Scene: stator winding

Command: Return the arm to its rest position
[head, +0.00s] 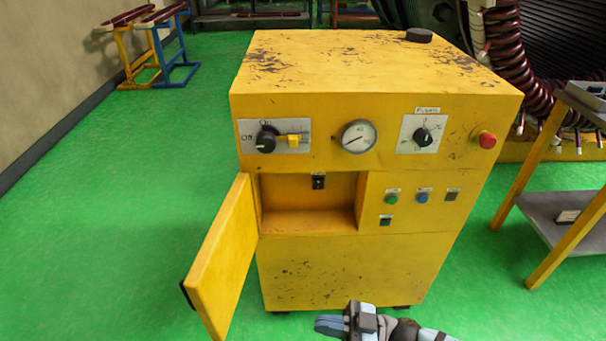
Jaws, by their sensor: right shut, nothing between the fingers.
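My right gripper (331,325) is at the bottom edge of the head view, in front of the lower part of a yellow machine (340,275). Its fingers point left and are shut with nothing between them. It looks apart from the machine. Part of my right arm shows to its right and is cut off by the picture's edge. My left gripper is not in view.
The machine's yellow door (222,262) hangs open toward me at the left, beside an empty recess (310,222). A knob, a gauge (358,137) and a red button (487,140) are on the front. A table (560,215) stands right. Green floor is clear at left.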

